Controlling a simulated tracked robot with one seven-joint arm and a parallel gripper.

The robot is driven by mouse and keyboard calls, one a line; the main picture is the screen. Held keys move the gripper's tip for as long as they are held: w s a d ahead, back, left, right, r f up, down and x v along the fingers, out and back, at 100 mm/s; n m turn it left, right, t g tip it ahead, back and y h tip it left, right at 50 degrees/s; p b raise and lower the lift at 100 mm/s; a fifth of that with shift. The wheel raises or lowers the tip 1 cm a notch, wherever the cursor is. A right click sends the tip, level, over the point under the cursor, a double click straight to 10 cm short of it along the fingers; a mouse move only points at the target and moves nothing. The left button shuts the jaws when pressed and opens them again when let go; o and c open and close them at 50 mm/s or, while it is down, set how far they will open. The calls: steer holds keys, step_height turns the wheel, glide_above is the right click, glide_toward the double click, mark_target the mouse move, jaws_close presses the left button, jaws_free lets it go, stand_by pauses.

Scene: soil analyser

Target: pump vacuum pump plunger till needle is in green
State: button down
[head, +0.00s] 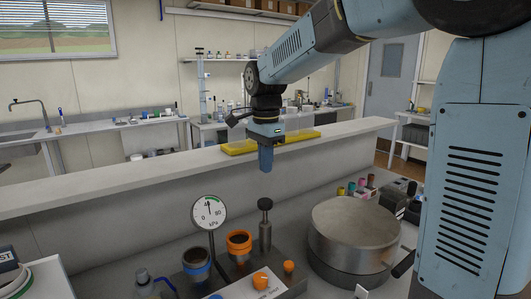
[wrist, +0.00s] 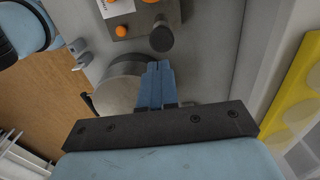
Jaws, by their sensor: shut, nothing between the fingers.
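The vacuum pump plunger (head: 265,236) stands upright on a grey base, with a round dark knob (head: 265,203) on top. The knob also shows in the wrist view (wrist: 161,39), just beyond my fingertips. The gauge (head: 208,213), marked kPa, is left of the plunger on a thin stem. Its needle points roughly upward; I cannot tell whether it lies in the green. My gripper (head: 266,168) points down above the knob, apart from it. Its blue fingers are together and empty, as the wrist view also shows (wrist: 157,66).
A large round metal vessel (head: 352,233) stands right of the plunger. Blue-ringed (head: 196,264) and orange-ringed (head: 239,242) cups and orange knobs (head: 260,281) sit near the plunger's base. A raised ledge (head: 130,183) with a yellow tray (head: 238,148) runs behind. The air around the knob is clear.

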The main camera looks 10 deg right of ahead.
mark_target(266, 201)
step_height(266, 201, down, 9)
steer(key=shift+r, duration=0.1)
stand_by(0.3)
